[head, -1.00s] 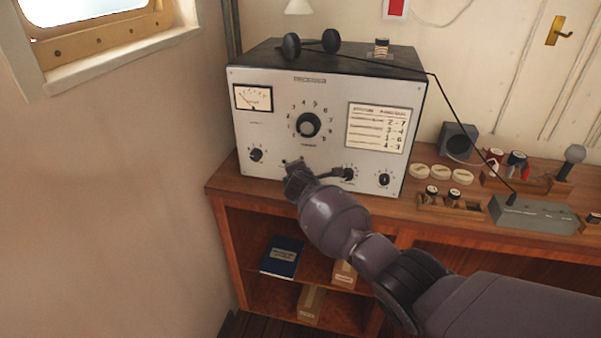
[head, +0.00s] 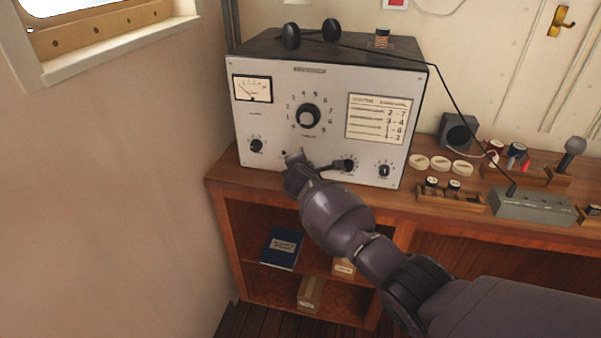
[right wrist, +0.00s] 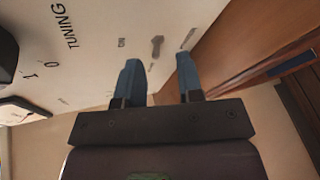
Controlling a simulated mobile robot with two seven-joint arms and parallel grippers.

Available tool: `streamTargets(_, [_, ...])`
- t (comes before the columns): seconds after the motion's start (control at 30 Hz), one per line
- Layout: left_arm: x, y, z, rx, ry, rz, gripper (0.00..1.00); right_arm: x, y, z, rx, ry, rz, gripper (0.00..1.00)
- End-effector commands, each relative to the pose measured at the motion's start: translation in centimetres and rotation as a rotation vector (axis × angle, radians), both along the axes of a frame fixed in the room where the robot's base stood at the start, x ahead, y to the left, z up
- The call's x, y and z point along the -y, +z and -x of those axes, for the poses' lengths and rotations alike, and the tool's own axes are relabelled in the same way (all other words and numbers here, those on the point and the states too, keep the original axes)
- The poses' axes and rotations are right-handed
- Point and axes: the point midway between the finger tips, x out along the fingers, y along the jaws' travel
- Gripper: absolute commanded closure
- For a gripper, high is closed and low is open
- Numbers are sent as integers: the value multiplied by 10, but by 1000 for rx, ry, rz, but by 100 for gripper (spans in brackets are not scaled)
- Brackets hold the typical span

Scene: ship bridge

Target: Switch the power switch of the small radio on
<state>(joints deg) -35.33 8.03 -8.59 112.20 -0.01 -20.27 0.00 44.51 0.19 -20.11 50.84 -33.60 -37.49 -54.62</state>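The small radio is the grey-white receiver box (head: 270,118) with a dark top, standing on the wooden desk. Its power switch (right wrist: 157,46) is a small dark toggle on the lower front panel, seen in the right wrist view near a small "ON" label. I cannot tell which way its lever is set. My right gripper (head: 294,160) is at the panel's lower edge and hides the switch in the head view. In the right wrist view the two fingers of the right gripper (right wrist: 158,68) are apart, with the toggle showing between and just beyond their tips. My left gripper is not in view.
Knobs flank the right gripper: one at left (head: 256,146), one at right (head: 347,165). The tuning knob (head: 309,116) is above. Headphones (head: 291,36) lie on the radio. White discs (head: 440,163) and a grey box (head: 530,206) are on the desk (head: 225,170) at right.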

Motion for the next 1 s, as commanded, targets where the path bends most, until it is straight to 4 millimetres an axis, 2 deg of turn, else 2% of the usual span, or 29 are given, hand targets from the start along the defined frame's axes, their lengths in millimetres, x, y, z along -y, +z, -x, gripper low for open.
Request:
streamTargets(0.7, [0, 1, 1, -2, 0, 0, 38, -4, 27, 68, -2, 1, -2, 66])
streamTargets(1.0, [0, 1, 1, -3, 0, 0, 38, -6, 33, 82, -2, 3, 0, 66])
